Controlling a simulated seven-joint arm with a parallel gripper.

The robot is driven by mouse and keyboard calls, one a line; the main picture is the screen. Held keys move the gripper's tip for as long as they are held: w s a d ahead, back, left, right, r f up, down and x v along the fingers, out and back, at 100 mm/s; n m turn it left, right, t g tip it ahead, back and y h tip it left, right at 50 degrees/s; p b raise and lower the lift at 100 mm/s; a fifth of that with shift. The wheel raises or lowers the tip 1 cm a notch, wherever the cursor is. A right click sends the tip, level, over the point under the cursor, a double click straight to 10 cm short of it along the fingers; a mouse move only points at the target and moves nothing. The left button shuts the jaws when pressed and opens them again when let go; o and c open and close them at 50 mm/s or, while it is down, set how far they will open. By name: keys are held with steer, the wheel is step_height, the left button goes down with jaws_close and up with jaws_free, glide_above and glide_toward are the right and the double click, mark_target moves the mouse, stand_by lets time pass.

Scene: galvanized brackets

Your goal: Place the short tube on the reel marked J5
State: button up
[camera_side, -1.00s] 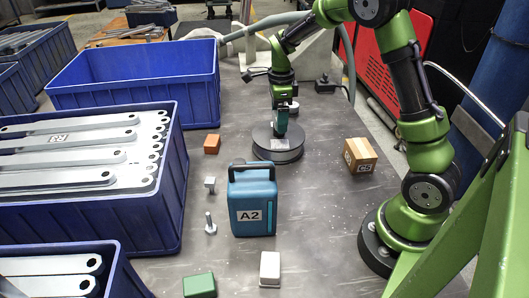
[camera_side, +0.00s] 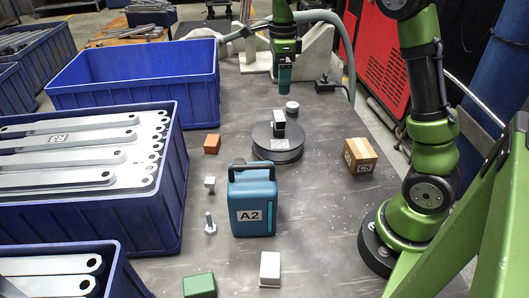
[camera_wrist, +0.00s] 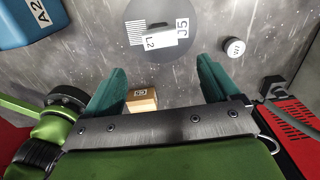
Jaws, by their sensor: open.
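The reel (camera_side: 278,154) is a flat dark grey disc on the table, and in the wrist view (camera_wrist: 137,12) a J5 label lies on its top. My gripper (camera_side: 285,78) hangs above and behind the reel, clear of the tube. In the wrist view its two teal fingers (camera_wrist: 160,82) are spread apart with nothing between them.
A small round canister (camera_side: 292,107) stands behind the reel. A cardboard box (camera_side: 360,155) is to the right, and a teal A2 jug (camera_side: 252,203) stands in front. An orange block (camera_side: 212,144) and blue crates (camera_side: 135,75) are to the left. Table between reel and box is clear.

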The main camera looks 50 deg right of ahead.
steer(key=s+a+r+n+t+y, duration=0.2)
steer(key=s+a+n+t, duration=0.5)
steer(key=s+a+n, duration=0.8)
steer(key=s+r+n, duration=0.1)
steer(key=s+n, duration=0.1)
steer(key=n, duration=0.6)
steer(key=shift+s+a+r, duration=0.15)
steer(key=shift+s+a, duration=0.2)
steer(key=shift+s, duration=0.05)
